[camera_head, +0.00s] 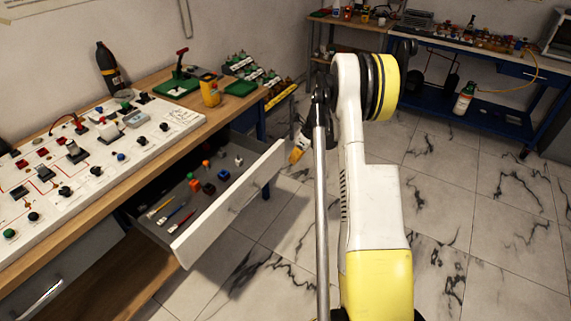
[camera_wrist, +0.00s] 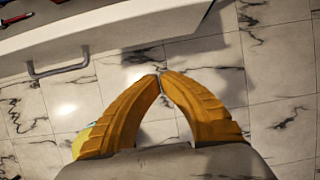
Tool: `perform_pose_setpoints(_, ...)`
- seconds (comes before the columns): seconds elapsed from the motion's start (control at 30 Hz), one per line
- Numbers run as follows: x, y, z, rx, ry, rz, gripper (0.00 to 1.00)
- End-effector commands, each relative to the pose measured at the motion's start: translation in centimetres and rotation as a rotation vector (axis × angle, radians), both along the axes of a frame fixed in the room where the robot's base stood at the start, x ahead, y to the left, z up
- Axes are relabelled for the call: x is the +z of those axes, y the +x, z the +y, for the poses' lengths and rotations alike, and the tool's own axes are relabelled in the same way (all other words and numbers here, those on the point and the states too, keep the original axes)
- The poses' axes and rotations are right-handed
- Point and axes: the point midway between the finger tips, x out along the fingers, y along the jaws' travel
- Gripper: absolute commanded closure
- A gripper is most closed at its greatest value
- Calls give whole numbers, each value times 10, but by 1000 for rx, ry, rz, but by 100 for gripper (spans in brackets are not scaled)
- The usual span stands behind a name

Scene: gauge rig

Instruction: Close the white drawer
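The white drawer (camera_head: 232,207) is pulled out from under the wooden workbench in the head view. Its grey inside holds several small coloured blocks and a few thin tools. Its white front also shows along the top of the wrist view (camera_wrist: 120,30), with a grey bar handle (camera_wrist: 58,72) on its outer face. My gripper (camera_head: 296,155) is by the far right end of the drawer front, on its outer side. In the wrist view my gripper's yellow fingers (camera_wrist: 160,74) meet at their tips with nothing between them. The tips look apart from the drawer front.
The workbench (camera_head: 215,118) carries a white control panel (camera_head: 100,150), a dark bottle (camera_head: 107,68) and a yellow meter (camera_head: 209,90). A blue-framed bench (camera_head: 480,105) stands at the back right. The marble-tiled floor before the drawer is clear.

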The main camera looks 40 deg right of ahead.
Motion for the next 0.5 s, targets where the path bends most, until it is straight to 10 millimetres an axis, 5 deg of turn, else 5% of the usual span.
perform_pose_setpoints(0.4,-84,30,12,4,-2,0,100)
perform_pose_setpoints(0.5,-83,46,18,6,-2,0,100)
